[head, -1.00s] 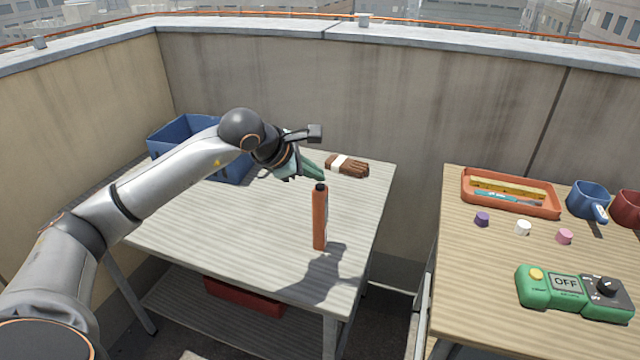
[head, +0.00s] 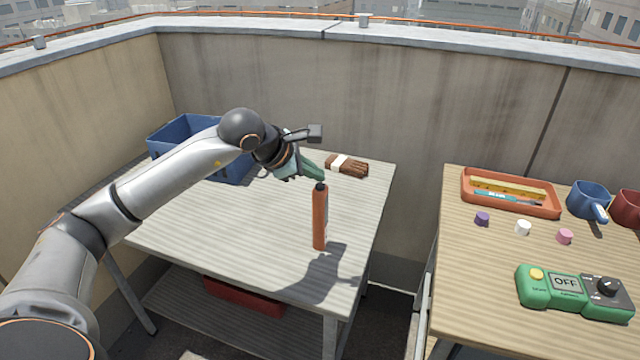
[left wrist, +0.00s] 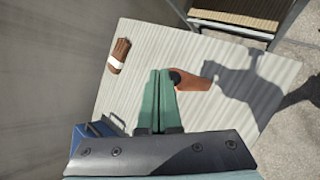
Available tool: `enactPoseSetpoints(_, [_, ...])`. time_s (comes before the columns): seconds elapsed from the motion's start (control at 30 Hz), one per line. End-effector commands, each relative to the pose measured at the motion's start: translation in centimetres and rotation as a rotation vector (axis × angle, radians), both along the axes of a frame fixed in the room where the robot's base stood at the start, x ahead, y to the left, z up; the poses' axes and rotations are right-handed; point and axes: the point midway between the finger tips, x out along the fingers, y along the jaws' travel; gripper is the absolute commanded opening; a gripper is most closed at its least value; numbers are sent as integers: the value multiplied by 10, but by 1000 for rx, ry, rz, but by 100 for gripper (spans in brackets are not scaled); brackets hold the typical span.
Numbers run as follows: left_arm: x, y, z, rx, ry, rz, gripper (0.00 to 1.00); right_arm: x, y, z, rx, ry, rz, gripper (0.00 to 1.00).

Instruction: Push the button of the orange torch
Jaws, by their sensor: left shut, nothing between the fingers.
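The orange torch (head: 320,220) stands upright near the right front part of the left table (head: 260,255), with a dark button end on top. In the left wrist view the torch (left wrist: 195,81) lies just right of my fingertips, and its dark top (left wrist: 175,76) is right beside them. My left gripper (head: 319,175) is shut and empty, its green fingers pointing down and right at the torch's top. It also shows in the left wrist view (left wrist: 161,72). I cannot tell whether the fingertips touch the button. My right gripper is not in view.
A blue crate (head: 178,130) and a banded brown bundle (head: 347,167) are on the same table. The right table holds an orange tray (head: 508,206), a blue mug (head: 588,202), small caps and a green control box (head: 565,285) reading OFF. A gap separates the tables.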

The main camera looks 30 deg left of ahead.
Motion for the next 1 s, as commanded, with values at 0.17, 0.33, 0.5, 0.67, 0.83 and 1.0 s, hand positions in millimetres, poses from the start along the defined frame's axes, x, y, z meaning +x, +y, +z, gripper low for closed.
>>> enactPoseSetpoints(0.17, [0,0,-7,0,0,0,0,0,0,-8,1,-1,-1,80])
enactPoseSetpoints(0.33, [0,0,-9,0,0,0,0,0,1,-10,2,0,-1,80])
enactPoseSetpoints(0.5, [0,0,-9,0,0,0,0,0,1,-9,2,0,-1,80])
enactPoseSetpoints(0.67, [0,0,-10,1,1,1,0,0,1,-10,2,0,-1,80])
enactPoseSetpoints(0.83, [0,0,-10,1,1,1,0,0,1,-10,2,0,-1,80])
enactPoseSetpoints(1.0, [0,0,-5,0,0,0,0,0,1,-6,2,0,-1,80])
